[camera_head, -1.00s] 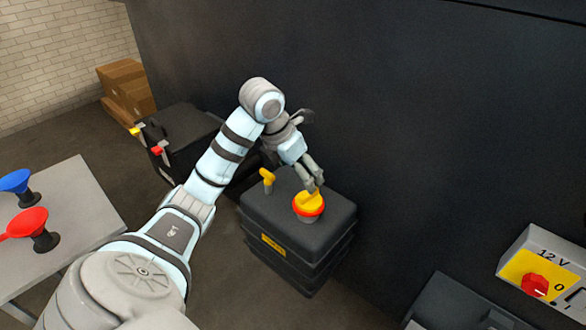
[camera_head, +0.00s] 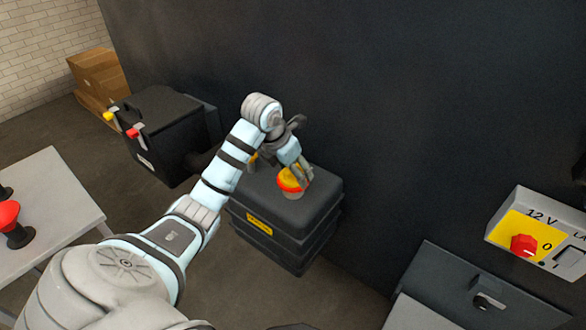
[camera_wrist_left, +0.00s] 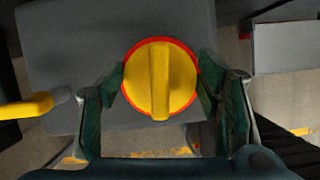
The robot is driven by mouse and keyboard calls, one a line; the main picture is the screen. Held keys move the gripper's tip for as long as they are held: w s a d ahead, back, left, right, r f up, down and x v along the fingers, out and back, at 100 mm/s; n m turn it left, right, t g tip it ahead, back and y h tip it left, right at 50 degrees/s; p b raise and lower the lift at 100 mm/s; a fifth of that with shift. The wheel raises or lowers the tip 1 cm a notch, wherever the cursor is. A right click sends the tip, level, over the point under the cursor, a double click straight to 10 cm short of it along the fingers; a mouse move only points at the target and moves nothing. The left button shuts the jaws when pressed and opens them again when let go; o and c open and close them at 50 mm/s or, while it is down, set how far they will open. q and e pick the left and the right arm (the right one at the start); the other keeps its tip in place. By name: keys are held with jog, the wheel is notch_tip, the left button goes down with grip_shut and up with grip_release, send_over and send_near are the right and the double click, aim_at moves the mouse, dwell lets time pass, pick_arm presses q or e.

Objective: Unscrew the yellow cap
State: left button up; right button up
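The yellow cap (camera_head: 291,181) with its red rim is at the top of the black tank (camera_head: 313,210) in the head view. In the left wrist view the cap (camera_wrist_left: 161,80) fills the middle, its raised grip bar running up and down the picture. My left gripper (camera_head: 296,172) reaches down over it. Its two fingers (camera_wrist_left: 161,88) lie against opposite sides of the rim, so it looks shut on the cap. The fingers hide part of the cap in the head view. I cannot tell whether the cap is seated or raised. My right gripper is not in view.
A yellow handle (camera_wrist_left: 25,106) stands beside the cap on the tank. A black battery box (camera_head: 160,135) stands behind left. A grey table (camera_head: 50,205) with a red funnel (camera_head: 10,222) is at left. A 12 V switch panel (camera_head: 540,235) is at right, before the dark wall.

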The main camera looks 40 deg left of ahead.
pick_arm(q)
jog(key=c, duration=0.5)
jog(key=n+p, duration=0.1)
jog(key=n+y+p, duration=0.1)
jog(key=n, duration=0.1)
jog(key=shift+d+r, duration=0.2)
jog(key=shift+r, duration=0.05)
jog(key=shift+c, duration=0.2)
jog(key=shift+n+y+p, duration=0.3)
jog(key=shift+n+p, duration=0.15)
jog(key=shift+n, duration=0.25)
jog(key=shift+a+f, duration=0.1)
jog(key=shift+f, duration=0.1)
jog(key=shift+r+p, duration=2)
jog(key=shift+r, duration=0.3)
jog(key=shift+f, duration=0.1)
